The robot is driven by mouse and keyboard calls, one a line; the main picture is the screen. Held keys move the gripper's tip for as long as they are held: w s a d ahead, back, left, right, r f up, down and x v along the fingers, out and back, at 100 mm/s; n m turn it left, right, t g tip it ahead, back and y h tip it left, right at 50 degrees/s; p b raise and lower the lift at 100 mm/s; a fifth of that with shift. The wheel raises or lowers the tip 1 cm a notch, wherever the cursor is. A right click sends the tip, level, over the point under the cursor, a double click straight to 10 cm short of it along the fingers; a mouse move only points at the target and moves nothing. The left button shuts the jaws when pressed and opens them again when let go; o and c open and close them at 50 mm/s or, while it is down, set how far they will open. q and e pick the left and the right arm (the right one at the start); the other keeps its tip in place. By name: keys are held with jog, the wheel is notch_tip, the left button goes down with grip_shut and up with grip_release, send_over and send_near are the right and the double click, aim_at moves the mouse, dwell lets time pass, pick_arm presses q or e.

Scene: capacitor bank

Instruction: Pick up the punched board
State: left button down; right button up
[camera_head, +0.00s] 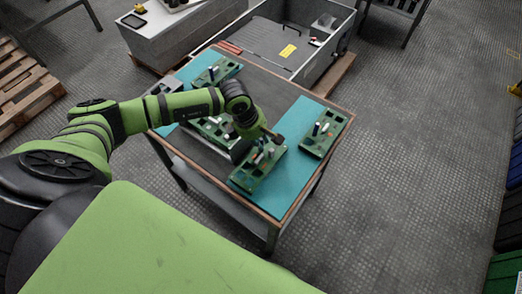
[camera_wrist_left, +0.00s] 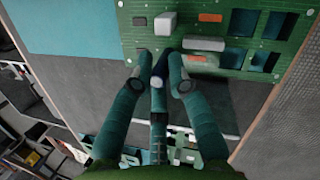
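The board nearest my left gripper is a green punched board (camera_wrist_left: 235,28) with several rectangular cut-outs at one end and small grey and orange-red blocks on it. In the head view this board (camera_head: 246,181) is at the table's front, partly over the teal mat. My left gripper (camera_head: 277,139) is at its upper end. My right gripper is out of view.
More green boards lie on the table, one at the right (camera_head: 323,131), one at the back (camera_head: 216,72) and one partly behind my arm (camera_head: 216,130). A grey open bin (camera_head: 262,37) stands behind the table. A wooden pallet (camera_head: 25,90) is at the far left.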

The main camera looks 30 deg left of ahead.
aim_at(262, 152)
pick_arm(q)
jog(key=shift+r, duration=0.45)
jog(key=s+d+r+b, duration=0.4)
jog(key=s+d+r, duration=0.1)
jog(key=d+r, duration=0.5)
jog(key=shift+s+d, duration=0.15)
jog(key=shift+d, duration=0.1)
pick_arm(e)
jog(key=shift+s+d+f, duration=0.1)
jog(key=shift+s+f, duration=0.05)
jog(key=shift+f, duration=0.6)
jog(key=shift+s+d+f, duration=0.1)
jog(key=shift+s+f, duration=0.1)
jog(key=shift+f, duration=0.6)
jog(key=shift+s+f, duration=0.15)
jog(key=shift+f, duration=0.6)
pick_arm(q)
jog(key=shift+r, duration=0.1)
